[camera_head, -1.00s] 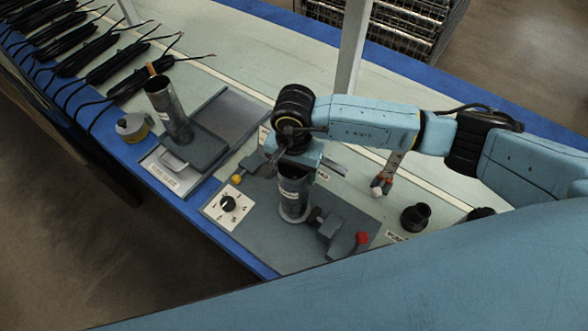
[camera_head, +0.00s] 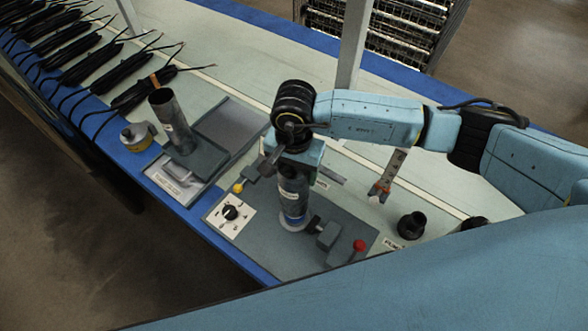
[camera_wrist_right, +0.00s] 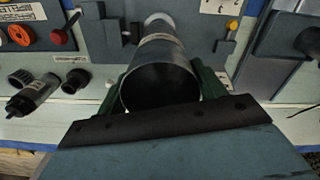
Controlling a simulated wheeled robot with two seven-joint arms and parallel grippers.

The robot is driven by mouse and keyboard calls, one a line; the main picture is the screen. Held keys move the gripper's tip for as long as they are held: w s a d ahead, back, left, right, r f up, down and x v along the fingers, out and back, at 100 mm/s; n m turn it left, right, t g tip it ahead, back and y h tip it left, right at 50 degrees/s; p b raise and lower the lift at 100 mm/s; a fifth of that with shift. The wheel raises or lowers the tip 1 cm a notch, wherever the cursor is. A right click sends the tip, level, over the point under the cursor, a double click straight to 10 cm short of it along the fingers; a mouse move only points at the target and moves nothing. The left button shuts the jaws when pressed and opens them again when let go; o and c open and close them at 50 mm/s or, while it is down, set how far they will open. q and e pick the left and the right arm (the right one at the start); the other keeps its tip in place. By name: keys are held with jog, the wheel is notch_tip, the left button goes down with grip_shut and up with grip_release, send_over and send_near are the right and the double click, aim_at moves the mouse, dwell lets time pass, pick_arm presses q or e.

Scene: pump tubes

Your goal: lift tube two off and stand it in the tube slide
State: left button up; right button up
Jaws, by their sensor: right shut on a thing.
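A grey metal tube with a white label (camera_head: 291,194) is upright in my right gripper (camera_head: 293,168), above the pale ring on the grey test plate (camera_head: 278,251). A blue band shows at its lower end, and it looks slightly raised from the ring. In the right wrist view my right gripper (camera_wrist_right: 163,80) has one finger on each side of the tube (camera_wrist_right: 160,55), whose dark open mouth faces the camera. A second grey tube (camera_head: 170,113) stands on a grey block at the left, on a labelled base with a rail (camera_head: 232,128), likely the tube slide. My left gripper is not in view.
The plate carries a dial (camera_head: 230,212), a yellow knob (camera_head: 238,188) and a red-knobbed clamp (camera_head: 359,246) close to the held tube. A round yellow-grey part (camera_head: 136,136) sits left of the second tube. Black cable bundles (camera_head: 95,65) lie at the far left. A black fitting (camera_head: 411,225) stands at the right.

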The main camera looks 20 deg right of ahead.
notch_tip(320, 180, up, 13)
jog(key=p, duration=0.6)
jog(key=shift+p, duration=0.3)
dwell(1.2)
dwell(0.3)
